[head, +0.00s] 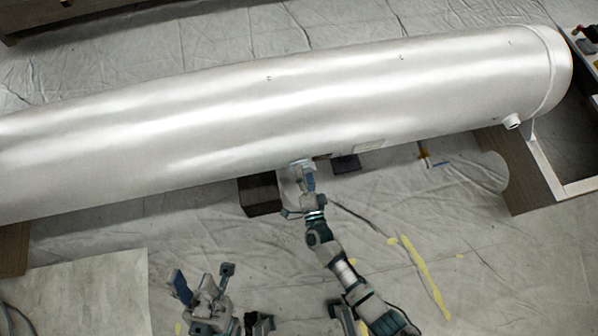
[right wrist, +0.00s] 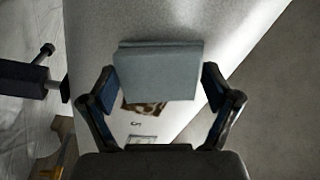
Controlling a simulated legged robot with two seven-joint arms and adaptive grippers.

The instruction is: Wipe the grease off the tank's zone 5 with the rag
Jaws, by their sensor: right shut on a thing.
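The tank (head: 280,95) is a long silver cylinder lying across the head view; its surface also fills the middle of the right wrist view (right wrist: 95,30). My right gripper (head: 303,172) is at the tank's near lower side, shut on the rag. The rag (right wrist: 160,72) is a folded grey-blue pad between the fingertips, against or very close to the tank; contact is not clear. A brown grease patch (right wrist: 143,108) shows just below the rag, partly hidden by it. A small figure (right wrist: 136,123), seemingly a 5, is below the patch. My left gripper (head: 203,280) is open and empty, away from the tank.
A dark block (head: 260,194) stands under the tank's near side. A wooden support (head: 520,170) is at the right end, near a short pipe stub (head: 512,122). A small label plate (right wrist: 142,139) is on the tank. The sheeted floor in front is mostly clear, with yellow tape (head: 425,275).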

